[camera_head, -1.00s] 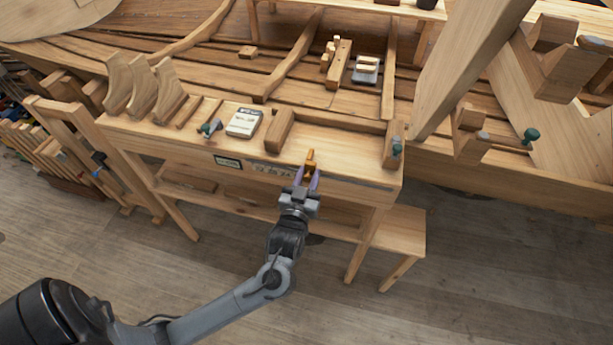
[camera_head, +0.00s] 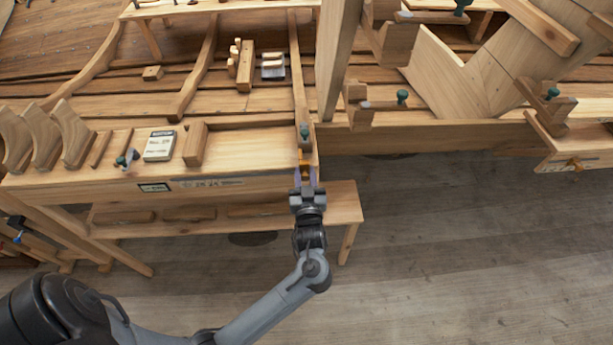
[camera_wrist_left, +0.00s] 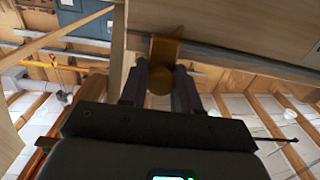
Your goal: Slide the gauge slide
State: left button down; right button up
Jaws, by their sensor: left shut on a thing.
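The gauge slide (camera_head: 304,158) is a small orange-brown piece on the front edge of the wooden bench, at its right end, just below a green-handled clamp. My left gripper (camera_head: 305,178) reaches it from the front with its purple fingers. In the left wrist view, the gauge slide (camera_wrist_left: 166,48) shows as a brass-coloured bracket with a round knob on a grey rail (camera_wrist_left: 235,64). The left gripper's fingers (camera_wrist_left: 160,84) are shut on the knob, one on each side. My right gripper is not in view.
The bench top (camera_head: 250,148) carries a wood block (camera_head: 195,144), a white-labelled box (camera_head: 160,145) and curved wooden pieces (camera_head: 75,135). The green clamp (camera_head: 304,131) stands at the bench's right end. Open floor (camera_head: 450,250) lies to the right.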

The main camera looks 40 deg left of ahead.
pick_arm(q)
jog(key=shift+w+d, duration=0.1)
jog(key=c, duration=1.1)
grip_release()
jog(key=shift+o, duration=1)
jog(key=shift+w+d, duration=0.1)
jog(key=shift+r, duration=0.1)
